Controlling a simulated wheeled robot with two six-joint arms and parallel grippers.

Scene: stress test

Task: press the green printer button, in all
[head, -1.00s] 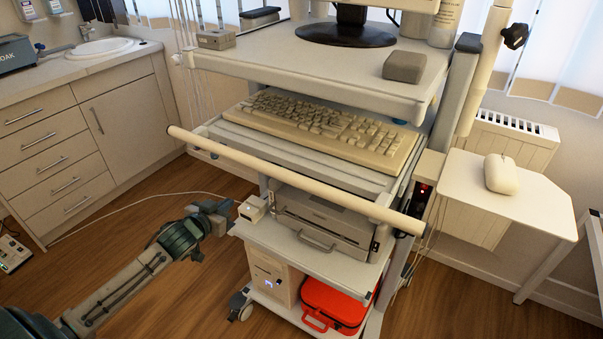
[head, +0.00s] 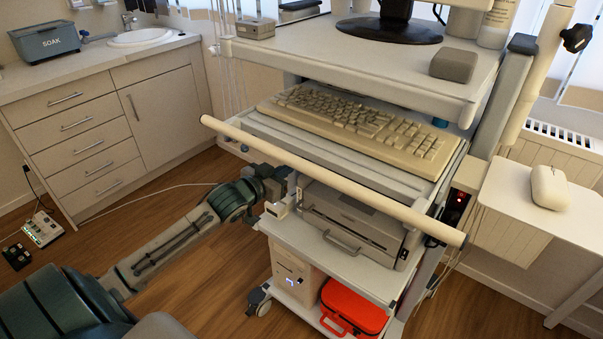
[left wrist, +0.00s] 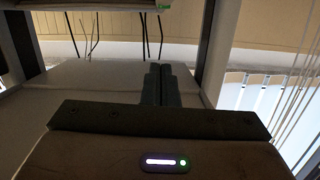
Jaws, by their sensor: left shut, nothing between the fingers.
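The grey printer (head: 355,226) stands on the cart's middle shelf, under the keyboard deck. I cannot make out its green button in the head view. My left gripper (head: 284,174) is at the front left of the cart, below the push bar, just left of the printer. In the left wrist view its dark fingers (left wrist: 160,72) are together and empty, over a pale surface. A small green spot shows at that view's top edge; I cannot tell if it is the button. My right gripper is not in view.
The cream push bar (head: 330,180) crosses the cart's front above the printer. A small pale box (head: 275,209) sits at the shelf's left front corner. Below are a beige computer (head: 293,272) and an orange case (head: 352,305). Open floor lies left of the cart.

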